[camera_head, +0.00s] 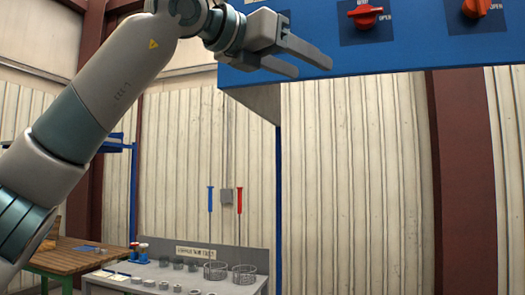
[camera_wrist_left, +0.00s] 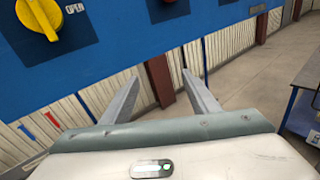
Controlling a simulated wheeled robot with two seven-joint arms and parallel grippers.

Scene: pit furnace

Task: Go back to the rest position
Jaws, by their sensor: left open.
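My left gripper (camera_head: 311,62) is raised in front of the blue panel (camera_head: 300,25), near its lower left part. Its two fingers are apart with nothing between them. In the left wrist view the open fingers (camera_wrist_left: 160,90) point away below the panel's lower edge, with wall and floor seen between them. My right gripper is in neither view.
The panel carries red knobs (camera_head: 365,14) marked OPEN; a yellow knob (camera_wrist_left: 40,15) shows in the left wrist view. Below stands a grey bench (camera_head: 105,284) with wire baskets (camera_head: 215,270), small cups and two long-handled tools. A wooden table (camera_head: 75,255) is at left.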

